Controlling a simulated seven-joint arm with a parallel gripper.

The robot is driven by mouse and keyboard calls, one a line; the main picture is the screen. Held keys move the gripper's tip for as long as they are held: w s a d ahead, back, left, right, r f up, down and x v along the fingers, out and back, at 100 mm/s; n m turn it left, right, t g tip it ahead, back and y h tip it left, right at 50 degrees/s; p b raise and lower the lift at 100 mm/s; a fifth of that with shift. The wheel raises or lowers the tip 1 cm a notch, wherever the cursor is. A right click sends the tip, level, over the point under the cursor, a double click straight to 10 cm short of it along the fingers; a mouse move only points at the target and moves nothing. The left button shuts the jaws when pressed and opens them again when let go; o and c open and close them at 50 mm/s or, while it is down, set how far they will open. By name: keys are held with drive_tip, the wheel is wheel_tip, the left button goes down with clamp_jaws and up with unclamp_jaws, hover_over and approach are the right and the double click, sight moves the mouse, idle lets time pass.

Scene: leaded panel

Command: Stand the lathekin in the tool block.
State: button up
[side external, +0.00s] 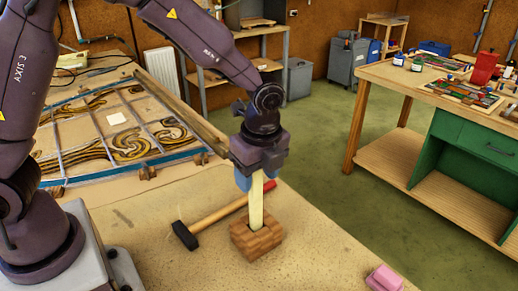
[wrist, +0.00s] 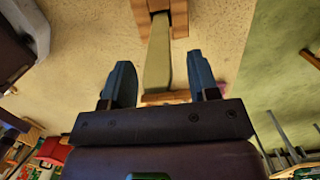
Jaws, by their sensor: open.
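The lathekin (side external: 256,207), a flat pale yellow-green stick, stands about upright with its lower end in the brown wooden tool block (side external: 268,243). How deep it sits inside is hidden. In the wrist view the lathekin (wrist: 158,58) runs from the block (wrist: 179,16) down between my blue fingers. My gripper (side external: 256,183) is above the block at the lathekin's upper end. Its fingers (wrist: 158,68) are open, one on each side of the lathekin, with a gap visible on both sides in the wrist view.
A hammer with a black head (side external: 185,236) and red-and-wood handle (side external: 222,209) lies close behind and left of the block. A pink block (side external: 384,278) is at the bench's front right. A leaded panel (side external: 117,118) lies at the back left. Bench right of the block is clear.

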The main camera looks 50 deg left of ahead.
wheel_tip(320, 180, up, 11)
drive_tip(key=d, duration=0.1)
drive_tip(key=s+a+r+n+t, duration=0.2)
drive_tip(key=s+a+r+n, duration=0.1)
drive_tip(key=s+n, duration=0.5)
drive_tip(key=s+a+r+n+t+h, duration=0.1)
drive_tip(key=s+a+r+n+t, duration=0.2)
drive_tip(key=s+n, duration=0.6)
drive_tip(key=shift+s+a+n+t, duration=0.25)
drive_tip(key=shift+a+n, duration=0.25)
drive_tip(key=shift+a, duration=0.75)
